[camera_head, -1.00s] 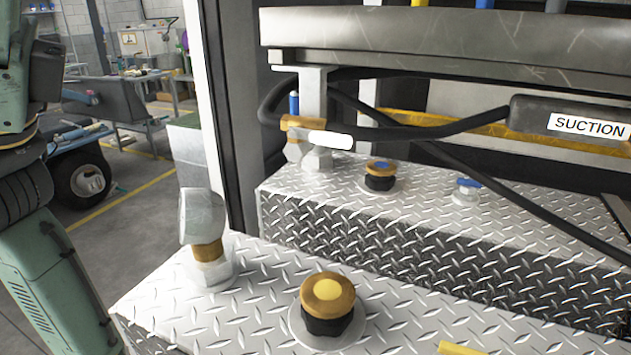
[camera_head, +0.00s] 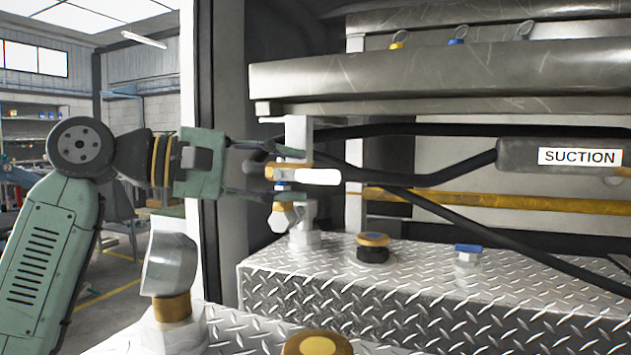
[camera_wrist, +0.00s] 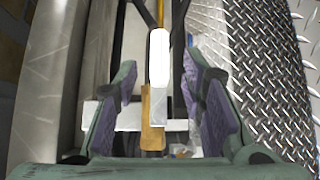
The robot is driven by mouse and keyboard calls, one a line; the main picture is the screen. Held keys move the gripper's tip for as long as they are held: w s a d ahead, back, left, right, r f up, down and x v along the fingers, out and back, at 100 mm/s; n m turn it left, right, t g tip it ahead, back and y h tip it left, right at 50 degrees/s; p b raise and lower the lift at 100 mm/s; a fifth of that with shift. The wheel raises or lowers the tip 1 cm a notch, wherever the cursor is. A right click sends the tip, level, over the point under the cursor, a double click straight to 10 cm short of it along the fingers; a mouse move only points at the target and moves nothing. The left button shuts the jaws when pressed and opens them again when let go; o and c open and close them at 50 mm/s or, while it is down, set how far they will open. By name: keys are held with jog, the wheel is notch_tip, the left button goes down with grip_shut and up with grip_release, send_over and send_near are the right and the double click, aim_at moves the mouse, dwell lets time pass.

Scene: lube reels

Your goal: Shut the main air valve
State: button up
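The valve has a white lever handle (camera_head: 318,176) on a brass-coloured part (camera_head: 290,172), and it sits on a pale upright post at the left of the rear deck. The handle lies level and points right in the head view. My gripper (camera_head: 268,172) reaches in from the left at the height of the valve. In the wrist view, my gripper (camera_wrist: 158,82) is open, with one finger on each side of the white handle (camera_wrist: 158,58) and brass part (camera_wrist: 152,106). Gaps show between the fingers and the handle. I see no contact.
A black hose labelled SUCTION (camera_head: 580,156) runs behind the valve. A metal beam (camera_head: 430,78) passes above. Brass-topped cap (camera_head: 373,241) and blue-topped fitting (camera_head: 467,252) stand on the diamond-plate deck (camera_head: 400,295). A grey-headed fitting (camera_head: 168,262) stands in front.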

aim_at(306, 175)
jog(key=shift+x, duration=2.4)
grip_shut()
